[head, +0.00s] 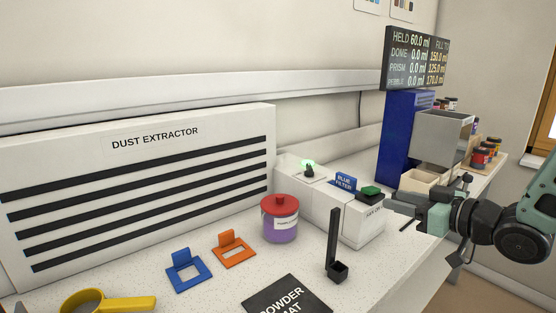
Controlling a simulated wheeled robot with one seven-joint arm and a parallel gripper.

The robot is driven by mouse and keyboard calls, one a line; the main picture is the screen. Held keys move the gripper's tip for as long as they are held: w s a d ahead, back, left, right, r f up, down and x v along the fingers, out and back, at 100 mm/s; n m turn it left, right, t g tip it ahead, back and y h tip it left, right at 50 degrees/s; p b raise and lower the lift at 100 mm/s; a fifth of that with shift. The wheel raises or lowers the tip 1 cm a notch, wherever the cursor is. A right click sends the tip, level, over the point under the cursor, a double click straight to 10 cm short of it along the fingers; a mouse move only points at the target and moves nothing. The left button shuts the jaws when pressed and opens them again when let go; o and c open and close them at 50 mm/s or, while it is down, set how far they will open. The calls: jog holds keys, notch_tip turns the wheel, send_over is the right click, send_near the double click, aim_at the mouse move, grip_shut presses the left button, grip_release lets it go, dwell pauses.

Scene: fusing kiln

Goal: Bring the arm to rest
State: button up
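My gripper (404,214) is at the right, in front of the white box with the green button. Its two dark fingers point left and look spread apart, with nothing seen between them. My arm reaches in from the right edge, with a dark round joint and teal parts. The gripper overlaps the right end of the white box (362,222) in the picture; I cannot tell whether they touch.
A dust extractor (150,122) stands at the left. A red-lidded purple jar (280,222), a blue stand (188,272), an orange stand (234,252), a black upright scoop (333,245), a yellow ring-shaped tool (125,304) and a powder mat (285,300) are on the counter. A blue dispenser (403,130) stands behind my gripper.

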jog(key=s+a+f+g+h, duration=0.2)
jog(key=a+g+h, duration=0.1)
jog(key=a, duration=0.3)
jog(key=s+a+g+h+p, duration=0.1)
jog(key=s+a+g, duration=0.3)
jog(key=s, duration=0.9)
jog(key=s+a+g+h+p, duration=0.1)
jog(key=s+a+g+h, duration=0.3)
jog(key=s, duration=0.9)
jog(key=shift+s+a+f+g, duration=0.25)
jog(key=shift+f+g, duration=0.05)
jog(key=shift+g, duration=0.9)
